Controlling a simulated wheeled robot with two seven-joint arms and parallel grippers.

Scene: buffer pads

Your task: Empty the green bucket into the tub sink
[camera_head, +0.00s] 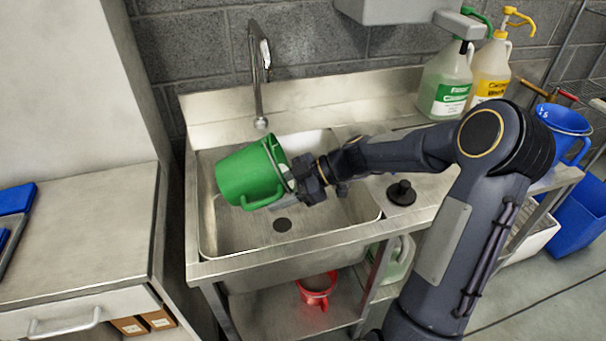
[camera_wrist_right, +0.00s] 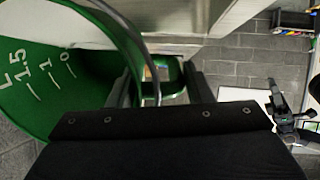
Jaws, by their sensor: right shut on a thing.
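The green bucket (camera_head: 248,174) is held tilted on its side over the tub sink (camera_head: 230,229), its mouth facing right toward my gripper. My right gripper (camera_head: 299,183) is shut on the bucket at its rim side, above the basin. In the right wrist view the bucket (camera_wrist_right: 60,75) fills the upper left, with white volume marks on its inside wall. The fingers (camera_wrist_right: 160,88) stand at a green part of the bucket. The sink's drain shows below the bucket.
A tall faucet (camera_head: 259,85) stands behind the basin. A black plunger-like piece (camera_head: 401,192) sits on the right drainboard. Pump jugs (camera_head: 447,80) with green and yellow tops stand at the back right, near a blue bucket (camera_head: 563,122). A red container (camera_head: 317,288) is on the shelf below.

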